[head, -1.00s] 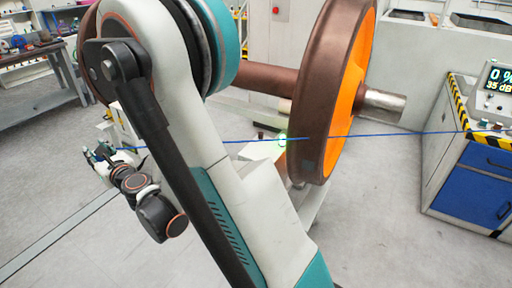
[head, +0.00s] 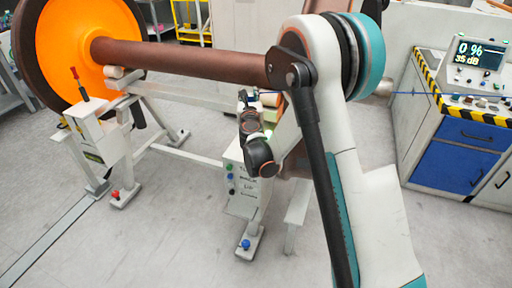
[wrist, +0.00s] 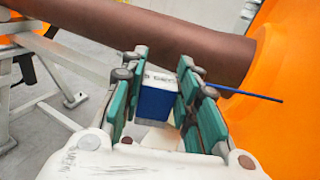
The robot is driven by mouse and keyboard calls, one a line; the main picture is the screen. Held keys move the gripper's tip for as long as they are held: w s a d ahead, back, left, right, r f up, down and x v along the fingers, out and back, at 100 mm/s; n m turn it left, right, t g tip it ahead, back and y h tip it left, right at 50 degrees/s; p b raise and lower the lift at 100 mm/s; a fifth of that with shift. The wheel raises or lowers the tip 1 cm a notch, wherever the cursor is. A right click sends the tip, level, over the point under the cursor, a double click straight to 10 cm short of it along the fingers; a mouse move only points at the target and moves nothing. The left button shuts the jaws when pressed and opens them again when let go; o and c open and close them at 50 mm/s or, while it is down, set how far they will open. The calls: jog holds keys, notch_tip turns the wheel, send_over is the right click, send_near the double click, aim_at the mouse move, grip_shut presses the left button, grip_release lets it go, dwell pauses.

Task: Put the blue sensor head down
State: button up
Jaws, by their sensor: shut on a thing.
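The blue sensor head (wrist: 156,103) is a blue block with a pale lettered top, between the green pads of my gripper (wrist: 160,88) in the wrist view. The gripper is shut on it and holds it near the brown axle (wrist: 150,28). Whether it touches any surface below cannot be told. A thin blue cable (wrist: 250,95) shows to the right of the jaws. In the head view my gripper (head: 243,97) is small and partly hidden by my wrist, in front of the axle (head: 190,58); the sensor head cannot be made out there.
An orange wheel (head: 75,40) stands at the left. A white post box (head: 95,133) with a red-topped piece is below it. A white panel (head: 242,180) with coloured marks stands below my wrist. A control desk (head: 455,120) with a display is at right. Floor in front is clear.

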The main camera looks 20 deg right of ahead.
jog(key=shift+s+d+f, duration=0.15)
jog(key=shift+d+f, duration=0.05)
jog(key=shift+f, duration=0.1)
notch_tip(320, 180, down, 20)
jog(key=b, duration=0.7)
jog(key=shift+a+r, duration=0.15)
jog(key=shift+r, duration=0.1)
jog(key=o, duration=1.1)
